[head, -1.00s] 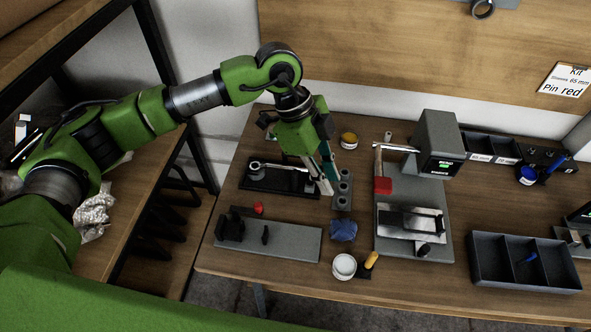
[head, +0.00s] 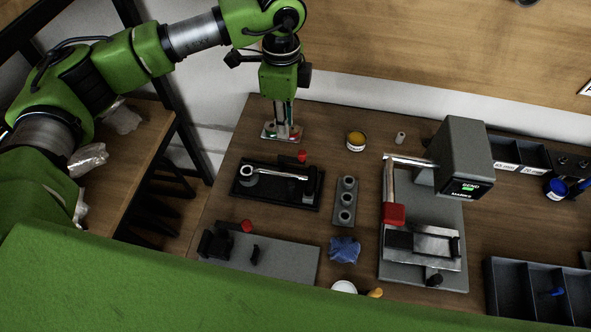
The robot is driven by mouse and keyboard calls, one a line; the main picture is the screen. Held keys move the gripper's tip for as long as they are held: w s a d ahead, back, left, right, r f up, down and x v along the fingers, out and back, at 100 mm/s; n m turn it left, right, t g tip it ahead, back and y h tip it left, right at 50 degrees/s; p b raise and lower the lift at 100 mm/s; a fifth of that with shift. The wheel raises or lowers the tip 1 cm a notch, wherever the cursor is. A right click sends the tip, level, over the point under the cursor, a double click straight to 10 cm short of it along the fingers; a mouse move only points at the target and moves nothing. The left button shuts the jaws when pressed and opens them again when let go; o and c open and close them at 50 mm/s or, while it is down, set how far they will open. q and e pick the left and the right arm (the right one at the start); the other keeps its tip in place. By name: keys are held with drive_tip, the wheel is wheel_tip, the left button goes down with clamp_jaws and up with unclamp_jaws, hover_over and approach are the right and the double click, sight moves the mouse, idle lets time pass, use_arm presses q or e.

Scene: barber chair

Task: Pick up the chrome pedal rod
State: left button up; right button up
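A chrome rod with a ring at its left end (head: 275,174) lies in a black fixture tray (head: 248,196) at the left of the bench in the head view. It looks like the pedal rod. Its right end is partly hidden by a dark clamp with a red knob (head: 302,156). My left gripper (head: 282,131) points down behind the tray, apart from the rod. Its fingertips are at a small pale plate with red and green spots, and I cannot tell whether they are open or touching it. My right gripper is not in view.
A grey block with several rings (head: 346,201) stands right of the tray. A grey marking machine (head: 462,150) with a red-headed hammer (head: 393,212) stands farther right. A yellow tin (head: 355,140) is behind, a blue cloth (head: 344,249) and a grey plate fixture (head: 285,263) in front.

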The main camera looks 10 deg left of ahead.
use_arm(q)
drive_tip(key=b, duration=0.5)
hover_over(288, 174)
wheel_tip(288, 174, down, 5)
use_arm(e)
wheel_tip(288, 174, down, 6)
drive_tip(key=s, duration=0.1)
use_arm(q)
wheel_tip(288, 174, down, 9)
drive_tip(key=shift+w+a+f+p, duration=0.1)
drive_tip(key=shift+w+p, duration=0.05)
drive_tip(key=shift+p, duration=0.85)
drive_tip(key=shift+f+p, duration=0.45)
drive_tip(key=shift+f, duration=0.05)
drive_tip(key=f, duration=0.1)
drive_tip(key=f+p, duration=0.1)
drive_tip(key=f, duration=0.1)
drive_tip(key=shift+s+f+p, duration=0.2)
drive_tip(key=shift+f+p, duration=0.1)
drive_tip(key=shift+f, duration=0.45)
clamp_jaws()
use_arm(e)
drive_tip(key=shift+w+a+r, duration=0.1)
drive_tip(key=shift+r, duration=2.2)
